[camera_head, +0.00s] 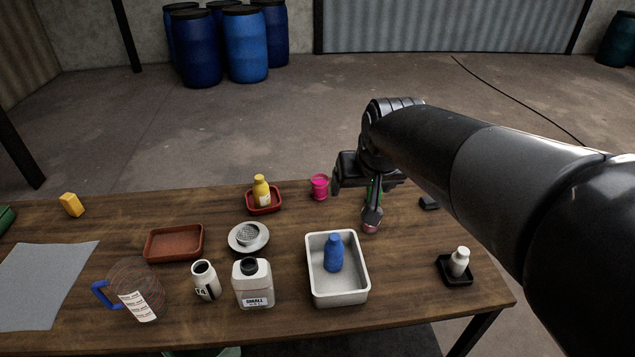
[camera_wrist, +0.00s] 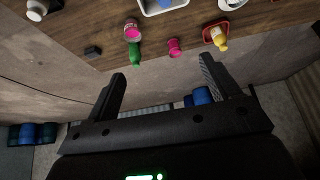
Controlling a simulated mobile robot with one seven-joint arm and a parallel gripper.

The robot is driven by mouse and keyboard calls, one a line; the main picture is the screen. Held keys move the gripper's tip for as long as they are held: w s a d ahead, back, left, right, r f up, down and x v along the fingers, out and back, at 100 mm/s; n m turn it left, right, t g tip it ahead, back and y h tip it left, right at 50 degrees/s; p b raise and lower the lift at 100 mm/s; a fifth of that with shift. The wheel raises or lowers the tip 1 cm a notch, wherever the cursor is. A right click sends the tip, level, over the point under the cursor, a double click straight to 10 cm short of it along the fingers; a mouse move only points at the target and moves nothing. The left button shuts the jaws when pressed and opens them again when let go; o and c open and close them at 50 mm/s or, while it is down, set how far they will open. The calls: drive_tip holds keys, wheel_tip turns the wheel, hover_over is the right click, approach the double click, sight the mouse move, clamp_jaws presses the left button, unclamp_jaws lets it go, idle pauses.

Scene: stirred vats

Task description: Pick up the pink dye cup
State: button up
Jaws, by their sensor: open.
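The pink dye cup (camera_head: 319,187) stands upright near the far edge of the table, right of a yellow bottle (camera_head: 261,190) in a red tray. In the wrist view the cup (camera_wrist: 174,47) shows beyond the fingertips, roughly ahead of the gap between them. My gripper (camera_wrist: 162,68) is open and empty, apart from the cup. In the head view my gripper is right of the cup, partly hidden by my arm.
A white tray (camera_head: 359,294) holds a blue bottle (camera_head: 334,254). A black tray (camera_head: 458,281) holds a white bottle (camera_head: 459,261).

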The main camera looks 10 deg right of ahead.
drive_tip(key=w+f, duration=0.2)
drive_tip(key=w, duration=0.8)
hover_over(320, 180)
drive_tip(key=s, duration=0.5)
wheel_tip(320, 180, down, 21)
drive_tip(key=shift+t, duration=0.4)
drive_tip(key=shift+x, duration=5.2)
drive_tip(key=shift+d, duration=0.1)
drive_tip(key=shift+c, duration=0.2)
drive_tip(key=c, duration=1.1)
drive_tip(key=shift+r, duration=0.15)
